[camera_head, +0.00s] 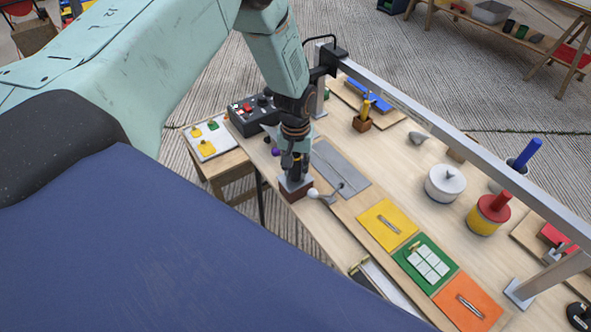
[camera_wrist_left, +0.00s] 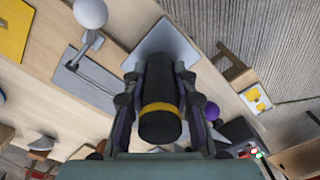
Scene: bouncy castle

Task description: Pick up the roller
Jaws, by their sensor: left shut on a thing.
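The roller (camera_wrist_left: 158,90) shows in the left wrist view as a dark cylinder with a yellow band near its close end. My left gripper (camera_wrist_left: 160,92) is shut on it, with one finger on each side. In the head view my left gripper (camera_head: 294,168) points down at the near left edge of the wooden table, just above a small block with a grey top (camera_head: 296,186). The roller is mostly hidden there by the fingers. Its far end lies in front of a grey plate (camera_wrist_left: 187,48) in the wrist view; I cannot tell whether they touch. My right gripper is not in view.
A white-knobbed lever (camera_head: 314,193) stands close beside the gripper, by a grey slotted plate (camera_head: 338,162). A black control box (camera_head: 246,116) and a purple ball (camera_wrist_left: 211,111) are near. A metal rail (camera_head: 420,115) spans above the table. Yellow (camera_head: 380,219), green and orange panels lie right.

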